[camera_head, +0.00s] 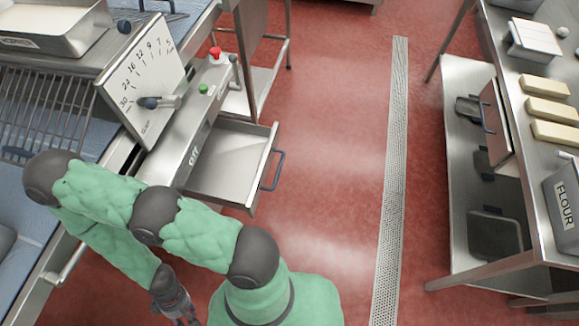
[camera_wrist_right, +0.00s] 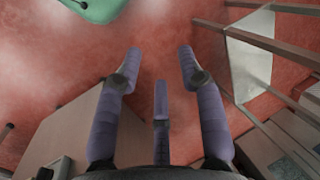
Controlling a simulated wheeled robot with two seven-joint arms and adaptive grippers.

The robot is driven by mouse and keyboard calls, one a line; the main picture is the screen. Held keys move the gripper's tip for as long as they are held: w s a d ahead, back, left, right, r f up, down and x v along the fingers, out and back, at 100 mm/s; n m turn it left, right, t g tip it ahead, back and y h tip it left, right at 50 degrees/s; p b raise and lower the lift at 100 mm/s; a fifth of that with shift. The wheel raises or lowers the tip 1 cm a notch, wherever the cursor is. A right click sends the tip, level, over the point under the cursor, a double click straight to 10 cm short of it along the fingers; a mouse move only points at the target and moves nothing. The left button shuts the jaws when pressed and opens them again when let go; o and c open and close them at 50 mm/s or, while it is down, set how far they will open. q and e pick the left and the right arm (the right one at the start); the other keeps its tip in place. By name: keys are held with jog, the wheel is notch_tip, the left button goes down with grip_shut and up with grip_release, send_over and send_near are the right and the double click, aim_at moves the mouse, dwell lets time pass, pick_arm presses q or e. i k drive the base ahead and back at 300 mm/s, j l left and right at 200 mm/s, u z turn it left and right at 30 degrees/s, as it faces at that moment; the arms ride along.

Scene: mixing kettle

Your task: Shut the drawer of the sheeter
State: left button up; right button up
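The sheeter (camera_head: 190,120) stands at the left in the head view, with a numbered dial plate and a red button. Its metal drawer (camera_head: 228,165) is pulled out toward the floor aisle, and its inside looks empty. The dark drawer handle (camera_head: 273,170) is on the front panel, with nothing touching it. My left arm folds across the lower left, and its gripper (camera_head: 179,308) hangs at the bottom edge, apart from the drawer; its fingers are unclear. My right gripper (camera_wrist_right: 160,70) shows in the right wrist view, fingers spread and empty above red floor. The drawer is not recognisable there.
A steel table (camera_head: 545,150) with butter blocks and a flour bin (camera_head: 568,205) stands at the right. A floor drain (camera_head: 397,140) runs along the open red aisle. A wire rack (camera_head: 45,105) lies left of the sheeter. A box-like cabinet (camera_wrist_right: 85,130) is below my right gripper.

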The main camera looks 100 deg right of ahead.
aim_at(230, 169)
jog(key=j+z, duration=0.15)
jog(key=z, duration=1.95)
jog(key=i+l+z, duration=0.1)
jog(key=z, duration=0.8)
